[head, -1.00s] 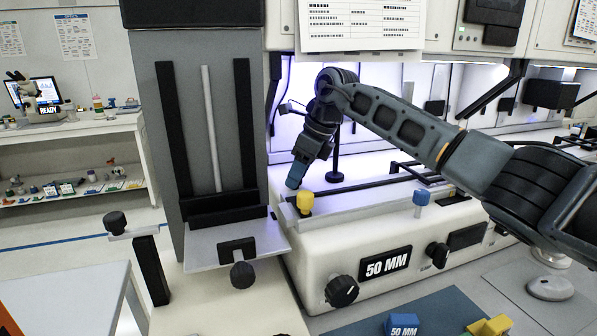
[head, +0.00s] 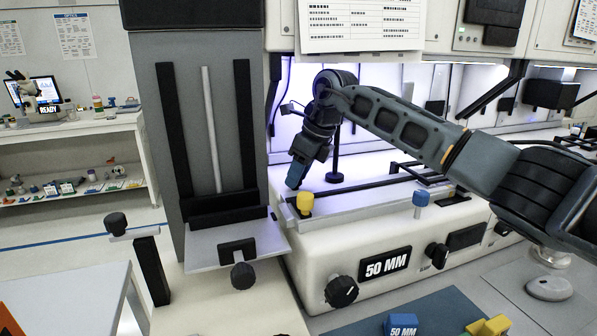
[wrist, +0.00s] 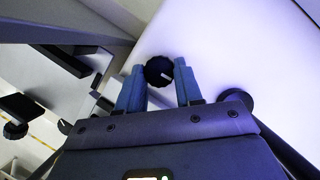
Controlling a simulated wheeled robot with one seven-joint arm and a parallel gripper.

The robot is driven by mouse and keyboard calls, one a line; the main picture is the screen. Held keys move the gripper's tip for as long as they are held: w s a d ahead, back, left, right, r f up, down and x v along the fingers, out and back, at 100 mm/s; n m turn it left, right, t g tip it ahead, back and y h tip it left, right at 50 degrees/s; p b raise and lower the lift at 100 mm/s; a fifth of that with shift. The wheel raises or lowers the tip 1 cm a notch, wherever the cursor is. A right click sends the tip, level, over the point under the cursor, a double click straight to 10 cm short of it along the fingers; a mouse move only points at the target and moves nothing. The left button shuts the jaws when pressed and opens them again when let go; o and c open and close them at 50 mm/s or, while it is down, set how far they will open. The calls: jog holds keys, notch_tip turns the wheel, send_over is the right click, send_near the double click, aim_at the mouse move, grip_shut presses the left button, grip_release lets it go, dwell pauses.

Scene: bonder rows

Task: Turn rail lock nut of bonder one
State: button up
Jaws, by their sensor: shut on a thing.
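The bonder (head: 315,262) is a long white machine with a "50 MM" label (head: 386,263) on its front. My gripper (head: 292,184) reaches down behind its rail at the left end, near the yellow knob (head: 305,203). In the wrist view, the two blue fingers of my gripper (wrist: 159,75) are shut on a round black nut (wrist: 159,71) with a white line on its face. The fingers press on its left and right sides. In the head view this nut is hidden behind the machine's edge and my gripper.
A blue knob (head: 420,199) stands farther right on the rail. Black dials (head: 341,291) sit on the front. A grey column (head: 208,120) with a metal plate rises close on the left. A blue block (head: 401,325) and a yellow block (head: 488,326) lie on the mat in front.

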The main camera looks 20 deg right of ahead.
jog(key=m+t+h, duration=0.1)
jog(key=m, duration=0.2)
jog(key=shift+s+a+r+m, duration=0.1)
jog(key=shift+m, duration=0.2)
jog(key=m+h, duration=0.1)
jog(key=m, duration=0.2)
jog(key=shift+a+m, duration=0.15)
jog(key=shift+m, duration=0.15)
jog(key=m+h+b, duration=0.1)
jog(key=m+h, duration=0.1)
jog(key=m, duration=0.3)
jog(key=shift+a, duration=0.2)
jog(key=shift+m+h, duration=0.3)
jog(key=o, duration=0.8)
jog(key=shift+c, duration=0.2)
jog(key=b+v, duration=0.1)
jog(key=v, duration=0.6)
jog(key=shift+r, duration=0.3)
jog(key=shift+s, duration=0.15)
